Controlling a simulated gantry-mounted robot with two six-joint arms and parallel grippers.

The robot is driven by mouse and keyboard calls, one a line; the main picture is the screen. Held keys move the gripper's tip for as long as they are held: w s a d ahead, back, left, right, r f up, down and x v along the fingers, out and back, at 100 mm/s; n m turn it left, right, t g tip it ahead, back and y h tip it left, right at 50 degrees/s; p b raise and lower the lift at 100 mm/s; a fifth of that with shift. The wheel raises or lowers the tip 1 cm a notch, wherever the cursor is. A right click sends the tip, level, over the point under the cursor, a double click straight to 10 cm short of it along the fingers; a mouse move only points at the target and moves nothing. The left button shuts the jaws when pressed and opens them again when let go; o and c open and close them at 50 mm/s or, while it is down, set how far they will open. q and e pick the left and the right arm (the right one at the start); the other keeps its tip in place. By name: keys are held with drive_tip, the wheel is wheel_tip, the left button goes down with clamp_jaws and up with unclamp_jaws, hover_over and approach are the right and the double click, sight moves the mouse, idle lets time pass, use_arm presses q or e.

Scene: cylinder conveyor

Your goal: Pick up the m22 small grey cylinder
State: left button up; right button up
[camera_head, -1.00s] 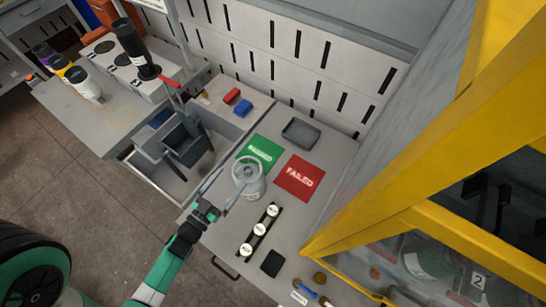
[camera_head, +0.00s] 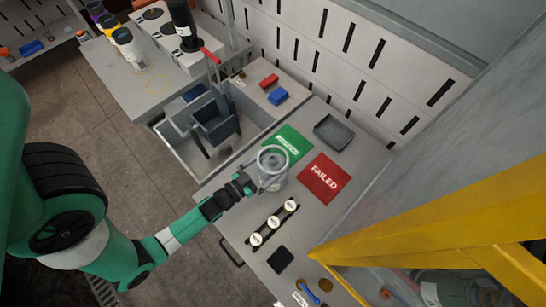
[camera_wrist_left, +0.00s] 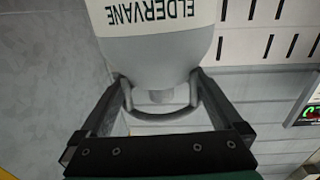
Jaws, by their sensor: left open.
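A grey cylinder (camera_head: 276,176) with a ring-shaped top stands upright on the workbench, beside the green mat's lower edge. My left gripper (camera_head: 258,181) is open at the cylinder's near left side in the head view. In the left wrist view, the grey cylinder (camera_wrist_left: 155,48) shows a white band lettered ELDERVANE and tapers to a narrow neck. The left gripper's fingers (camera_wrist_left: 158,88) lie on either side of that tapered end. I cannot tell whether they touch it. An m22 marking is not readable. My right gripper is out of view.
A green PASSED mat (camera_head: 294,145), a red FAILED mat (camera_head: 324,178) and a grey tray (camera_head: 334,132) lie beyond the cylinder. A black rack (camera_head: 266,228) with three white-topped pieces is nearer. A yellow frame (camera_head: 440,246) stands at the right.

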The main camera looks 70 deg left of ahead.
sight(280, 157)
use_arm(q)
drive_tip(key=x, duration=0.4)
drive_tip(key=shift+w+a+r, duration=0.1)
drive_tip(key=shift+w, duration=0.15)
drive_tip(key=shift+c, duration=0.2)
clamp_jaws()
drive_tip(key=shift+r, duration=0.2)
